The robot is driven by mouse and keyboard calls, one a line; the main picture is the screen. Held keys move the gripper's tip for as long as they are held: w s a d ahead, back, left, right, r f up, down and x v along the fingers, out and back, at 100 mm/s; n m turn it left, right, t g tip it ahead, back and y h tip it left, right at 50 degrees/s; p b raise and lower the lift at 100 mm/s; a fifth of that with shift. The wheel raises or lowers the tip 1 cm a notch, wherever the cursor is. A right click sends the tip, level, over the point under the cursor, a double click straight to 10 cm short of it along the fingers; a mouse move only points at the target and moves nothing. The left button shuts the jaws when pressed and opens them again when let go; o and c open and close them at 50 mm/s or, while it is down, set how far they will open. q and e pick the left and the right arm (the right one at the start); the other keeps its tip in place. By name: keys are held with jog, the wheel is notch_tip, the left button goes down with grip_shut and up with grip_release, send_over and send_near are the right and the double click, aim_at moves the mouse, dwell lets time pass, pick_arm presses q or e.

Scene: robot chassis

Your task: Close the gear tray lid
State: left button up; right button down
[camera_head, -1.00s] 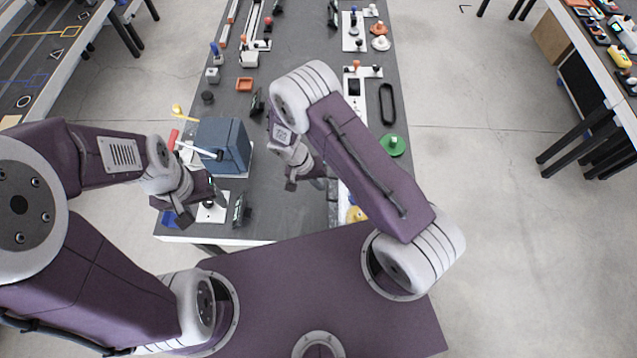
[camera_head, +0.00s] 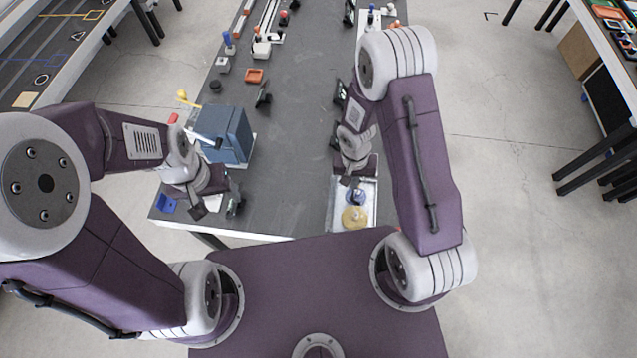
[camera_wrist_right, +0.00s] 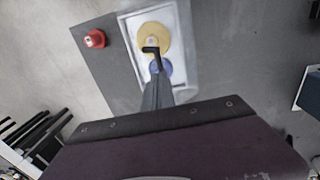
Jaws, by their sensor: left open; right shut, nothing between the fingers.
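The gear tray (camera_head: 334,213) is a pale shallow tray at the near edge of the table. A yellow gear (camera_head: 355,217) and a blue gear (camera_head: 355,196) lie in it. The tray (camera_wrist_right: 192,60) also shows in the right wrist view with both gears. I cannot make out a separate lid; part of the tray is hidden by my right arm. My right gripper (camera_head: 347,181) is over the tray's far part. In its wrist view the shut, empty fingers (camera_wrist_right: 152,51) overlap the gears; contact is unclear. My left gripper (camera_head: 196,203) is open near the table's left front corner.
A blue-grey box (camera_head: 228,135) with a lever stands beyond my left gripper. A dark upright piece (camera_head: 235,204) is close to that gripper. A red part (camera_wrist_right: 95,39) sits beside the tray in the wrist view. The table's middle is clear.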

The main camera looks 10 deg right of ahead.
jog(key=s+d+f+b, duration=0.2)
jog(key=d+f+b, duration=0.5)
jog(key=d+b, duration=0.3)
jog(key=shift+s+f, duration=0.2)
jog(key=shift+s, duration=0.2)
dwell(1.3)
